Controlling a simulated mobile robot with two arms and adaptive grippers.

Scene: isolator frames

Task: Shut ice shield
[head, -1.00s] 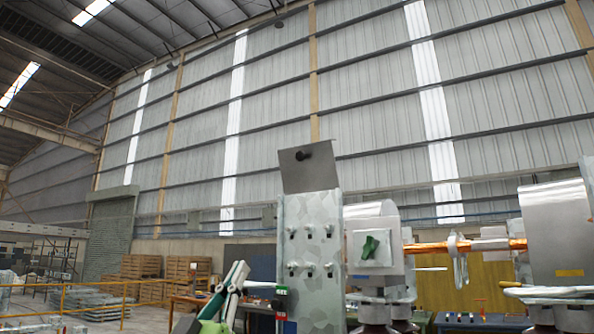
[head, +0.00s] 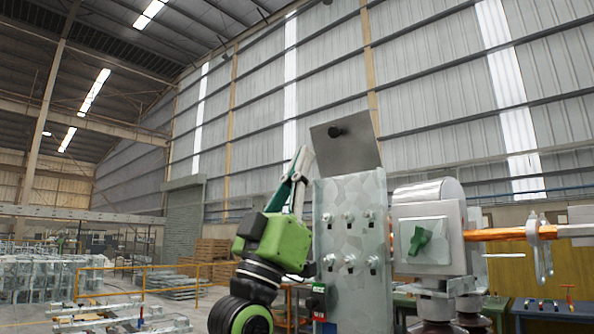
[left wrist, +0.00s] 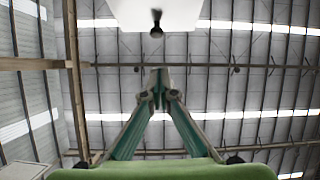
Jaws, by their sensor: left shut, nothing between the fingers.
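The ice shield is a flat grey plate (head: 350,143) with a black knob (head: 336,131), standing raised and tilted at the top of an upright metal panel (head: 350,205). My left gripper (head: 303,155) points upward at the left of the panel, its tips near the plate's lower left side. In the left wrist view the gripper (left wrist: 160,78) is shut and empty. The bright plate (left wrist: 185,14) and its knob (left wrist: 156,24) show beyond the fingertips, with a visible gap in the picture. My right gripper is not in view.
A box with a green handle (head: 419,240) stands right of the panel, with a copper-coloured bar (head: 500,234) running from it. A red and green switch unit (head: 318,300) sits low at the panel's left edge. Yellow railings (head: 160,268) and pallets stand far behind.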

